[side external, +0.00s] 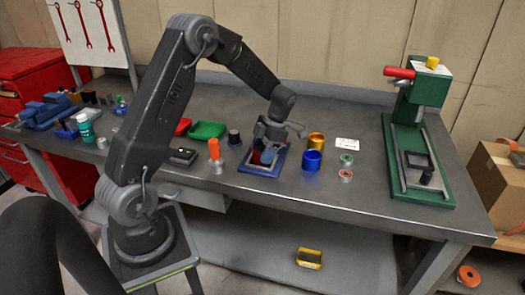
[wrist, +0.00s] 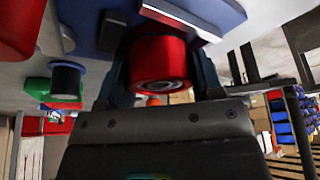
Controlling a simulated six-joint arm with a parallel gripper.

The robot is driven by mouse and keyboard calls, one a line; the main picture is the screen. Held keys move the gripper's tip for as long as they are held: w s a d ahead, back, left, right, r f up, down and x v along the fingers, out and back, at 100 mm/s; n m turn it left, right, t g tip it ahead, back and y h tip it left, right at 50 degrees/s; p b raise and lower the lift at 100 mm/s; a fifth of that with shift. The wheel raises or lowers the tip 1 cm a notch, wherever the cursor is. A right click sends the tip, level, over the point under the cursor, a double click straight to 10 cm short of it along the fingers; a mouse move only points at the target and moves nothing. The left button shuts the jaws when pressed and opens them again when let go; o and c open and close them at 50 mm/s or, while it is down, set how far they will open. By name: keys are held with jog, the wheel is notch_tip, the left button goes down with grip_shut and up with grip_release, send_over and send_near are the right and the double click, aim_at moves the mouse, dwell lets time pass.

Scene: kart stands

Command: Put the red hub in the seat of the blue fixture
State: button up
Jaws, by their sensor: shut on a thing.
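The red hub (wrist: 158,62) is between my gripper's jaws in the wrist view, with its round, hollow end facing the camera. My gripper (side external: 268,146) is shut on it, low over the blue fixture (side external: 281,161) in the side view. Only a bit of the red hub (side external: 267,156) shows there, below the jaws. In the wrist view the blue fixture (wrist: 215,14) lies just beyond the hub, at the top. The seat is hidden behind the hub and jaws, so I cannot tell whether the hub is in it or just above it.
An orange-topped part (side external: 214,149) stands left of the fixture. Blue (side external: 312,160) and gold (side external: 316,141) cylinders stand close on its right. A green tray (side external: 207,130) lies behind left. A green press (side external: 420,120) stands at the right end.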

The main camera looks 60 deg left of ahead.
jog(key=o, duration=0.7)
jog(key=shift+f, duration=0.1)
jog(key=shift+c, duration=0.2)
jog(key=o, duration=0.5)
jog(key=shift+c, duration=0.2)
jog(key=v, duration=1.1)
jog(key=s+d+r+m+t, duration=0.2)
jog(key=d+r+m, duration=0.3)
jog(key=r+m, duration=0.1)
jog(key=s+d+r+m+t, duration=0.1)
jog(key=s+d+m+t, duration=0.3)
jog(key=m, duration=1)
jog(key=s+d+r+m+t, duration=0.2)
jog(key=s+d+m+t, duration=0.2)
jog(key=s+d+m, duration=0.6)
jog(key=shift+s+d+m, duration=0.15)
jog(key=shift+s+m, duration=2.25)
jog(key=shift+m, duration=0.1)
